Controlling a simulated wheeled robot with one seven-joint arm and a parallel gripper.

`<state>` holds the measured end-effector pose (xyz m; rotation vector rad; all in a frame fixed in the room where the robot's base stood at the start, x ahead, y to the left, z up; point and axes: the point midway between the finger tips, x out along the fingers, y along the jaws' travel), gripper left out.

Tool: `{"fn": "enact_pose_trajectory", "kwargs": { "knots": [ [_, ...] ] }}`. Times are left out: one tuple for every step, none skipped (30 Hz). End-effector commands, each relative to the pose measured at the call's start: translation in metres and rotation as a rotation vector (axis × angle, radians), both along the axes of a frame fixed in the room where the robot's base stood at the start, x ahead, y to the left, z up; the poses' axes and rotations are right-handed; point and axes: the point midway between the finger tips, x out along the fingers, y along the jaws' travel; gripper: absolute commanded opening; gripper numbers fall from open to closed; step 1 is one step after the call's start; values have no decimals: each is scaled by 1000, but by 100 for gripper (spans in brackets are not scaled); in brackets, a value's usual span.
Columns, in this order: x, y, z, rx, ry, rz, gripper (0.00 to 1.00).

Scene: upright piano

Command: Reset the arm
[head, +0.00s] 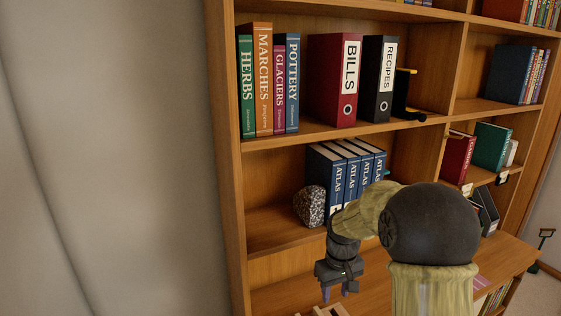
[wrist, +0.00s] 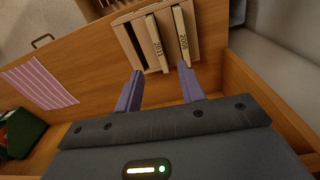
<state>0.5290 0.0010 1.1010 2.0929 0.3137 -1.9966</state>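My arm reaches out in front of the bookcase in the head view, with my gripper (head: 339,290) pointing down above the wooden desk surface (head: 385,284). In the wrist view my gripper (wrist: 161,88) shows its two purple fingers well apart, with nothing between them. Beyond the fingertips is a wooden holder (wrist: 126,22) with upright pieces marked 2011 (wrist: 157,44) and 2006 (wrist: 183,38). The fingertips appear close to it; I cannot tell whether they touch it. My arm hides part of the lower shelf in the head view.
Blue atlas volumes (head: 337,184) and a speckled stone (head: 309,206) stand on the shelf behind my arm. Above are a red BILLS binder (head: 335,80) and a black RECIPES binder (head: 379,78). A pink striped sheet (wrist: 38,83) lies on the surface. A grey wall (head: 110,150) fills the left.

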Motion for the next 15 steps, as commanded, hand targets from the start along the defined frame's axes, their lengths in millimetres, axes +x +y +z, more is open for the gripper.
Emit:
{"fn": "enact_pose_trajectory", "kwargs": {
  "knots": [
    [-18,1,4,0,-16,-24,39],
    [-27,1,5,1,-26,-40,39],
    [-40,1,6,2,-40,-63,39],
    [-49,1,7,5,-51,-81,39],
    [-59,1,7,6,-62,-99,39],
    [-72,1,8,9,-75,-121,39],
    [-82,1,8,11,-85,-138,39],
    [-93,0,8,14,-97,-156,39],
    [-106,0,8,18,-109,-180,39],
    [-117,0,8,22,-121,-199,39],
    [-127,0,7,26,-132,-216,39],
    [-140,0,6,31,-144,-239,39],
    [-149,-1,5,34,-152,-255,39],
    [-157,-1,4,37,-160,-269,39],
    [-165,-1,4,41,-169,-286,39]
  ]
}}
